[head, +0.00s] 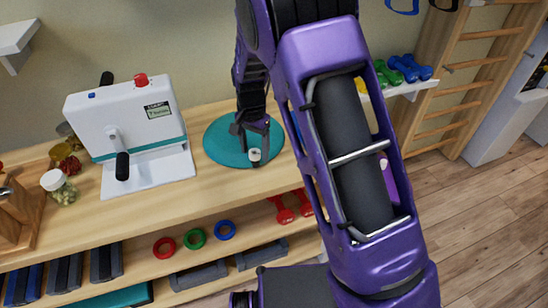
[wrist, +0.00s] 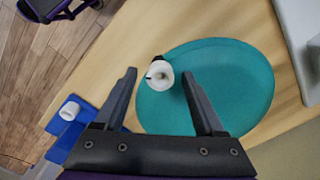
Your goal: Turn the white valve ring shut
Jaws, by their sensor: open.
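A small white ring-like piece (head: 255,155) with a dark spot stands on a round teal mat (head: 219,148) on the wooden table. In the wrist view the white piece (wrist: 163,77) shows its round open end near the mat's left edge. My gripper (wrist: 159,74) is open, with one finger on each side of that piece in the picture; I cannot tell whether they touch it. A second white round piece (wrist: 69,110) sits on a blue block (wrist: 76,128) at the table's edge. I cannot tell which white piece is the valve ring.
A white machine (head: 128,120) with a dark-handled lever stands left of the mat. A lidded jar (head: 57,187) stands farther left. Shelves below hold rings and weights. Blue and green dumbbells (head: 410,68) lie on a wall shelf. Bare tabletop (head: 225,183) lies before the mat.

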